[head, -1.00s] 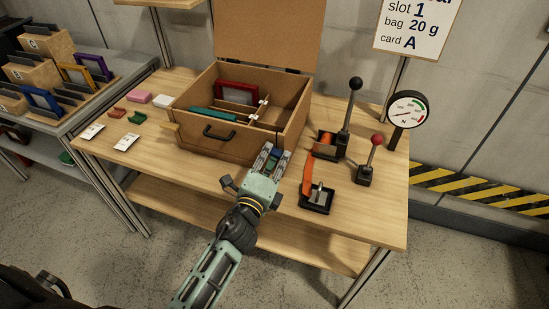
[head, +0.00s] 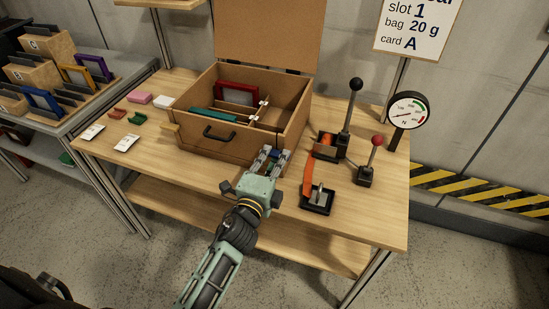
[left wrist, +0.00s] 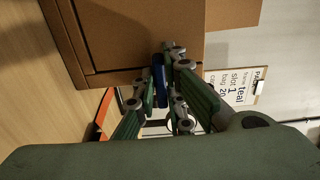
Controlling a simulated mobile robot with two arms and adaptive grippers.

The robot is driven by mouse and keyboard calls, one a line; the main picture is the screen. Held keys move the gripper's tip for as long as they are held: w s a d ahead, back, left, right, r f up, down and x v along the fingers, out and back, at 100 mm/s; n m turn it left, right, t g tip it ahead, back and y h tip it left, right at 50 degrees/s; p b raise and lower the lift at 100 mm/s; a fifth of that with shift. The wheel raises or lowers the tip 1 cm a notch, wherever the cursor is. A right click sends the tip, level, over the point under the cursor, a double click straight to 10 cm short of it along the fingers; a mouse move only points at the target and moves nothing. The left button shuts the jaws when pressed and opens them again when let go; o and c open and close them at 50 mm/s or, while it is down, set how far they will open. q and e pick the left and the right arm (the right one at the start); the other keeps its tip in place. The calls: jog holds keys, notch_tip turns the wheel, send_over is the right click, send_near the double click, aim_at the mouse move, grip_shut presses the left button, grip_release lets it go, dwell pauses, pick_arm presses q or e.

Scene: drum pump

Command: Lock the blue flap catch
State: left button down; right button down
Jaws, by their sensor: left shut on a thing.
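My left gripper (head: 270,160) is at the front right of the wooden box (head: 190,146), low against its front wall. In the left wrist view its fingers (left wrist: 162,95) are shut on the blue flap catch (left wrist: 158,72), a small upright blue piece close to the box wall. In the head view the fingers mostly hide the catch, and I cannot tell whether it is locked. The box lid (head: 265,35) stands open at the back. My right gripper is not in view.
Right of the gripper stand an orange strip on a black base (head: 317,200), a black-knobbed lever (head: 350,110), a red-knobbed lever (head: 371,155) and a dial gauge (head: 406,110). Cards (head: 127,142) and small coloured pieces lie left of the box. The front table strip is mostly clear.

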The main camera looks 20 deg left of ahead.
pick_arm(q)
jog(key=c, duration=1.8)
grip_release()
jog(key=s, duration=1.2)
jog(key=shift+a, duration=0.25)
jog(key=shift+f, duration=0.1)
